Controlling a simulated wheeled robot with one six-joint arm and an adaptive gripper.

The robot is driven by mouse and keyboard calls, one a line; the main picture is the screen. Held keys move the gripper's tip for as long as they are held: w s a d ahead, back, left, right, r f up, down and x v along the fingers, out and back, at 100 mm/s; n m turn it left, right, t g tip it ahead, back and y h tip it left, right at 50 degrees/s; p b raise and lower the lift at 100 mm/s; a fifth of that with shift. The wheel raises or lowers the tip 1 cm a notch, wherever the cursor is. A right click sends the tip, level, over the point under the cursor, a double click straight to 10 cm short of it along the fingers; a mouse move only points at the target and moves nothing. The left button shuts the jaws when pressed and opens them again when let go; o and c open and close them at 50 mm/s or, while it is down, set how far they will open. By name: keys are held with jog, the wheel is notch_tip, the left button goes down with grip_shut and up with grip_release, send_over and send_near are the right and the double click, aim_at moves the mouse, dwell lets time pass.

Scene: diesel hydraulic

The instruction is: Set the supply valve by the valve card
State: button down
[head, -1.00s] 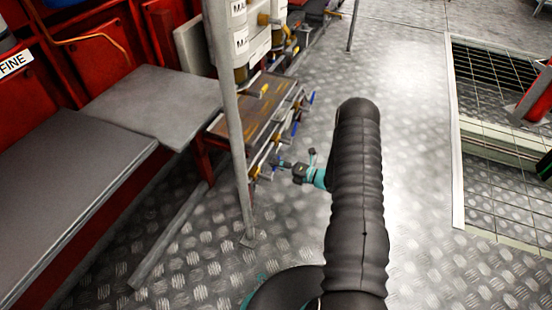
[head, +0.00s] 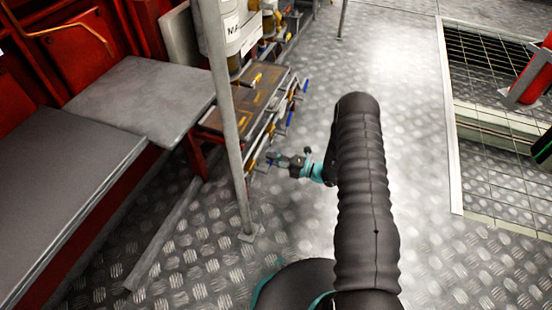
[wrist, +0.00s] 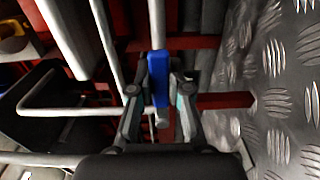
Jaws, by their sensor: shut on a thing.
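My gripper (wrist: 159,88) is shut on a blue valve handle (wrist: 158,80) in the wrist view, with one finger on each side of it. In the head view my gripper (head: 272,159) is at the near end of a low row of pipe valves, just right of a grey post. The handle it holds cannot be made out clearly there. Other blue handles, one nearer (head: 290,118) and one farther (head: 305,85), stick out along the same row. I cannot make out a readable valve card in either view.
The grey post (head: 226,120) stands close to the gripper's left. Grey benches (head: 60,190) and red panels line the left side. White labelled containers (head: 232,30) sit above the valves. Metal floor (head: 415,150) is open right of my arm, beside a grated opening (head: 500,150).

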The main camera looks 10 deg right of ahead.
jog(key=c, duration=1.1)
grip_release()
jog(key=v, duration=1.2)
